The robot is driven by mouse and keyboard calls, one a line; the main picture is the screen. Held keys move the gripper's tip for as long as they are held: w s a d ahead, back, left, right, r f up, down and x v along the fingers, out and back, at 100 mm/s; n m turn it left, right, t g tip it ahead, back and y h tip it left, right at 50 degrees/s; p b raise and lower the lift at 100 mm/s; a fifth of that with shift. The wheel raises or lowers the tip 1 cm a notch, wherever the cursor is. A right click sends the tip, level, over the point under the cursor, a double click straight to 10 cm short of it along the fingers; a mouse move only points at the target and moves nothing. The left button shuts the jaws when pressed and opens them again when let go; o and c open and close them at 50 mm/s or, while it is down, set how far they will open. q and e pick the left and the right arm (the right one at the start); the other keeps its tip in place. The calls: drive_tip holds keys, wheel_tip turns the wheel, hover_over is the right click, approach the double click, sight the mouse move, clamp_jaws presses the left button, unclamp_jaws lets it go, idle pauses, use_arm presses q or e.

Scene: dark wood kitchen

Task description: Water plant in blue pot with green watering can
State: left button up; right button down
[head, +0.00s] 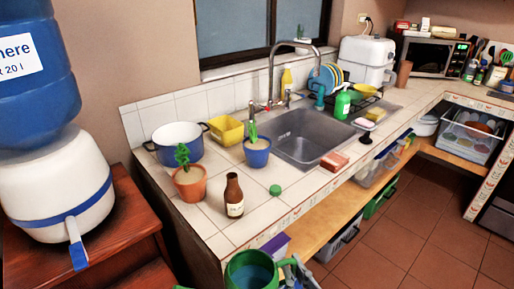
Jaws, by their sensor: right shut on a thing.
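The green watering can (236,268) is at the bottom edge of the head view, in front of the counter, with its open top showing a blue inside. Its lower part is cut off by the frame. My right gripper (288,270) is at the can's right side, shut on it. The plant in the blue pot (257,157) stands upright on the tiled counter left of the sink, farther back than the can. My left gripper is not in view.
A plant in a terracotta pot (190,187), a brown bottle (234,197) and a green cap (275,190) stand between the can and the blue pot's area. A cooking pot (179,146) and yellow container (227,130) are behind. The sink (312,138) is right.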

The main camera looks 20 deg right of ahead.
drive_tip(key=shift+s+d, duration=0.2)
drive_tip(key=shift+d, duration=0.2)
drive_tip(key=shift+d, duration=0.1)
